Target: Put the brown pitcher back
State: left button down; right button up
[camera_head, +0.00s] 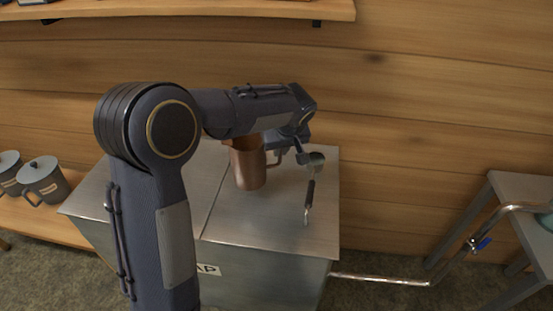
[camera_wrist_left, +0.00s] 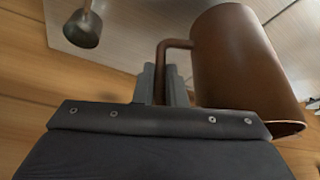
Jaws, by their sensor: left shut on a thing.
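The brown pitcher (camera_head: 249,165) is upright at the metal tank's top in the head view, partly hidden behind my left arm. In the left wrist view the pitcher (camera_wrist_left: 243,65) fills the right side, and its handle runs between the fingers. My left gripper (camera_head: 289,150) is shut on the pitcher's handle; its fingers also show in the left wrist view (camera_wrist_left: 163,84). I cannot tell whether the pitcher's base touches the tank top. My right gripper is not in view.
A ladle (camera_head: 310,188) lies on the metal tank (camera_head: 270,228), close right of the pitcher. Grey lidded mugs (camera_head: 43,181) stand on a low wooden shelf at left. A wall shelf (camera_head: 200,10) is above. A pipe with a blue valve (camera_head: 480,243) runs right to a grey stand.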

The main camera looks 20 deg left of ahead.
pick_arm(q)
jog(key=shift+w+a+f, duration=0.4)
jog(key=shift+a+f, duration=0.15)
jog(key=shift+f, duration=0.2)
jog(key=shift+w+a+f, duration=0.1)
jog(key=shift+a+f, duration=0.05)
jog(key=shift+f, duration=0.8)
jog(key=shift+w+a+f, duration=0.1)
jog(key=shift+f, duration=0.8)
jog(key=shift+f, duration=0.2)
jog(key=c, duration=1.5)
grip_release()
jog(key=shift+r, duration=0.1)
